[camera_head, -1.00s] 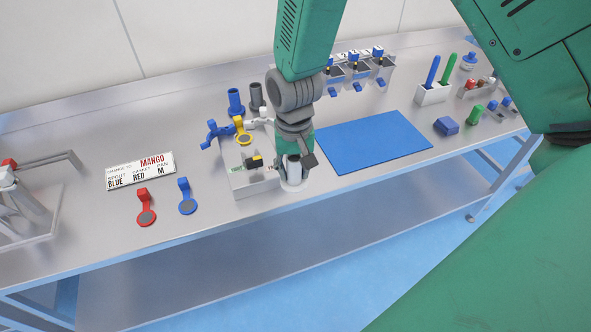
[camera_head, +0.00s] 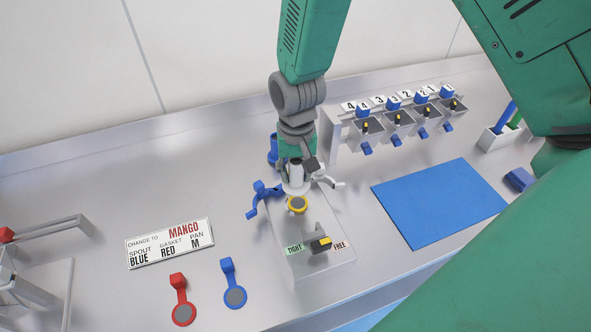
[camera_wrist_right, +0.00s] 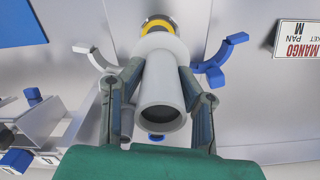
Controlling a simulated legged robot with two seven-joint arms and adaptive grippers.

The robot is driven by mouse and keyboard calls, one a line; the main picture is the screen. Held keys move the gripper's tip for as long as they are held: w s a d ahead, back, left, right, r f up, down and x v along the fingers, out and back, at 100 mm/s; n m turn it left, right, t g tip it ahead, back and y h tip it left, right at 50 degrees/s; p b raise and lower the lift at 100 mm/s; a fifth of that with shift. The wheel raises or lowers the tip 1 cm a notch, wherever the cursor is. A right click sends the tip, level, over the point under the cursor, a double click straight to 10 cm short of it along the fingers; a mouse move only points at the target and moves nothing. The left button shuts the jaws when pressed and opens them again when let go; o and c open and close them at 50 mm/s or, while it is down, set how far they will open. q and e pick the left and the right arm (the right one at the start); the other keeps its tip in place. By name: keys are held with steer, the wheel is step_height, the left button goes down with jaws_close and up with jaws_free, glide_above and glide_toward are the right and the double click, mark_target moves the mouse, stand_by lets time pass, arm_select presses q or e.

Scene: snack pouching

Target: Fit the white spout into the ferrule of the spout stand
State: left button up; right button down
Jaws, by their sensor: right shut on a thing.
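My right gripper (camera_head: 297,178) is shut on the white spout (camera_head: 296,170). It holds the spout over the back part of the spout stand (camera_head: 345,250). In the right wrist view the white spout (camera_wrist_right: 162,85) sits between both fingers, its open end towards the camera. Its far end overlaps a yellow ringed piece (camera_wrist_right: 158,28) with a dark metal ring beside it. My left gripper is not in view.
A blue wing arm (camera_head: 264,194) and a white one (camera_head: 334,183) flank the spout. A black and yellow lever (camera_head: 320,243) is on the stand. Red (camera_head: 181,300) and blue (camera_head: 232,285) tabbed pieces lie left. A blue mat (camera_head: 438,203) and hoppers (camera_head: 398,118) are right.

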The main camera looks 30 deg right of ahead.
mark_target(298, 186)
steer(key=shift+s+a+r, duration=0.1)
steer(key=shift+a+r, duration=0.05)
steer(key=shift+s+a+r, duration=0.1)
steer(key=shift+s+a, duration=0.05)
steer(key=shift+s, duration=0.1)
steer(key=shift+w+d, duration=0.2)
steer(key=shift+d, duration=0.2)
steer(key=shift+d+f, duration=0.2)
steer(key=shift+f, duration=0.5)
steer(key=shift+s+a+f+b, duration=0.1)
steer(key=shift+f+b, duration=0.4)
steer(key=shift+f, duration=0.2)
steer(key=shift+a+f+b, duration=0.4)
steer(key=shift+f, duration=0.45)
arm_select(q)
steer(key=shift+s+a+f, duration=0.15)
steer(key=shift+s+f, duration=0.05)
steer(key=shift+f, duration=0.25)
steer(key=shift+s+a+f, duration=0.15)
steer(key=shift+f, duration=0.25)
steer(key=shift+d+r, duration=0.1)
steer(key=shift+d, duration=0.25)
arm_select(e)
steer(key=shift+d, duration=0.4)
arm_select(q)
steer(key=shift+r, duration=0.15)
arm_select(e)
steer(key=shift+a, duration=0.1)
